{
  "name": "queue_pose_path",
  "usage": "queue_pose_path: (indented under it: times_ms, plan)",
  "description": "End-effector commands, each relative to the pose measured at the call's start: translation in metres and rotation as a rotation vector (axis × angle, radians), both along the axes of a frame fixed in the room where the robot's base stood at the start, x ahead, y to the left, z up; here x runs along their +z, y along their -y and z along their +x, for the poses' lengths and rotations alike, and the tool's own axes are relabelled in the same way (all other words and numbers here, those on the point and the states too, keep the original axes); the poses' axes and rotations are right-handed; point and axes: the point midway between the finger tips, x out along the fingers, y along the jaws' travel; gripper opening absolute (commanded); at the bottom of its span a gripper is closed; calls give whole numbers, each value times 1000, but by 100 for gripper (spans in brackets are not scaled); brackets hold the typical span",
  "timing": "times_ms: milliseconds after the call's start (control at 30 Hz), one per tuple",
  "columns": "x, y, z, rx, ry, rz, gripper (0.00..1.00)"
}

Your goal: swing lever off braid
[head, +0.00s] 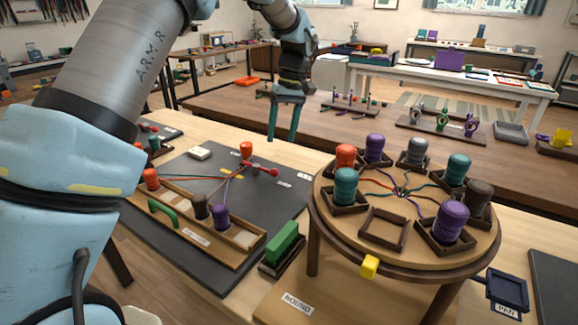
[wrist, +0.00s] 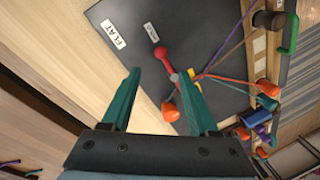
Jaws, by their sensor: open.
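The red lever (head: 262,168), a short bar with a rounded knob, sits on the dark board (head: 280,195) of the flat station. Several cords (head: 226,186) converge at its left end; whether it presses on them is too small to tell. In the wrist view the lever (wrist: 166,63) lies between and beyond my fingertips, with the cords (wrist: 212,76) fanning right from its lower end. My gripper (head: 282,138) has two teal fingers, pointing down, apart and empty, above and beyond the lever. In the wrist view my gripper (wrist: 158,72) is also open, touching nothing.
An orange spool (head: 246,149) stands just behind the lever. A wooden rack (head: 190,230) with spools and a green handle (head: 162,215) lies in front. A green block (head: 284,243) stands right of the board. The round braiding stand (head: 330,222) with several spools is at right.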

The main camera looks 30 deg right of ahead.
Motion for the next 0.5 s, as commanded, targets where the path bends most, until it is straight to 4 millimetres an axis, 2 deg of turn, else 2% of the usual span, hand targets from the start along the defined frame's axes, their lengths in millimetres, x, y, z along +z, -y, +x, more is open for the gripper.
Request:
queue_pose_path:
  times_ms: [500]
  plan:
    - [-82,-18,1,0,-3,1,60]
